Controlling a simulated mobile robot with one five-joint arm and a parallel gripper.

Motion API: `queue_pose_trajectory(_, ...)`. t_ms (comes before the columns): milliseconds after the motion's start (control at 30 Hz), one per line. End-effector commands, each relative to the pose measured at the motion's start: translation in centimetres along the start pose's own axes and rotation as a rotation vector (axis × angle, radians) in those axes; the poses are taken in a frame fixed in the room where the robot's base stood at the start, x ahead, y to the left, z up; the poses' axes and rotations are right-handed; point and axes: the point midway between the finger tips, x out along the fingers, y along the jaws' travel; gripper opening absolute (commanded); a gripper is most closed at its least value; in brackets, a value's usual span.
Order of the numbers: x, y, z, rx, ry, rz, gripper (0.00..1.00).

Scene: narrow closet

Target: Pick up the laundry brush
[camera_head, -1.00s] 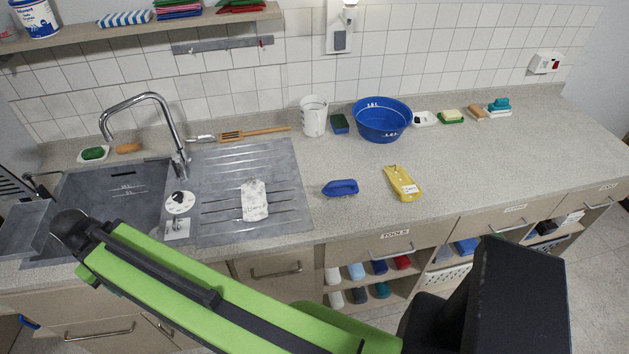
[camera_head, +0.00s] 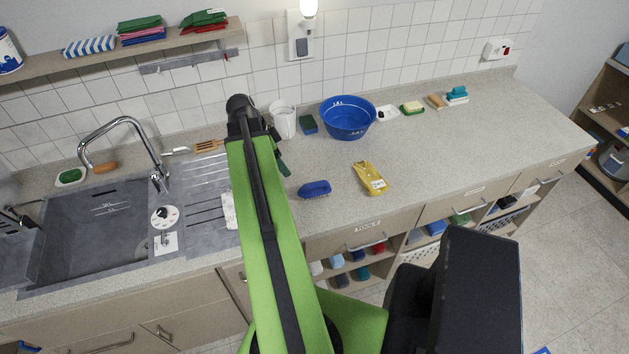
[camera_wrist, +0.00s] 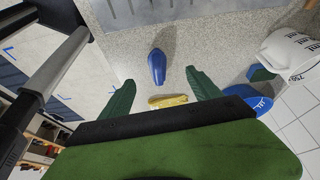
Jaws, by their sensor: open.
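The blue brush (camera_head: 314,189), which I take for the laundry brush, lies on the grey counter to the right of the drainboard. In the wrist view it shows as a blue oval (camera_wrist: 157,67), lying between and beyond the fingertips. My gripper (camera_wrist: 160,77) is open and empty, with its two dark green fingers apart on either side of the brush in that view. In the head view my arm hides most of the gripper; a dark green finger shows just above and left of the brush. I see no contact with the brush.
A yellow packet (camera_head: 370,179) lies right of the brush. A blue basin (camera_head: 347,120), a white jug (camera_head: 284,122) and a dark green-blue sponge (camera_head: 308,125) stand behind it. The sink (camera_head: 90,235) is at left. The right counter is clear in front.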

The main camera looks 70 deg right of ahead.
Motion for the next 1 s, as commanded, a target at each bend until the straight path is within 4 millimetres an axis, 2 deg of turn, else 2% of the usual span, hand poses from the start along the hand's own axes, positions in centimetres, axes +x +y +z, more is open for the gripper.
queue_pose_trajectory(33, 0.1, 0.3, -2.0, 0.068, 0.01, 0.011, 0.72)
queue_pose_trajectory(100, 0.4, 0.7, -3.4, 0.128, 0.018, 0.02, 0.72)
queue_pose_trajectory(167, 0.6, 0.8, -3.8, 0.149, 0.022, 0.022, 0.72)
queue_pose_trajectory(367, 1.8, 0.8, -3.6, 0.151, 0.022, 0.022, 0.72)
queue_pose_trajectory(800, 11.5, 1.0, -3.4, 0.147, 0.022, 0.022, 0.72)
queue_pose_trajectory(900, 12.9, 1.0, -3.6, 0.148, 0.022, 0.021, 0.72)
queue_pose_trajectory(1000, 13.1, 1.1, -3.8, 0.146, 0.022, 0.021, 0.72)
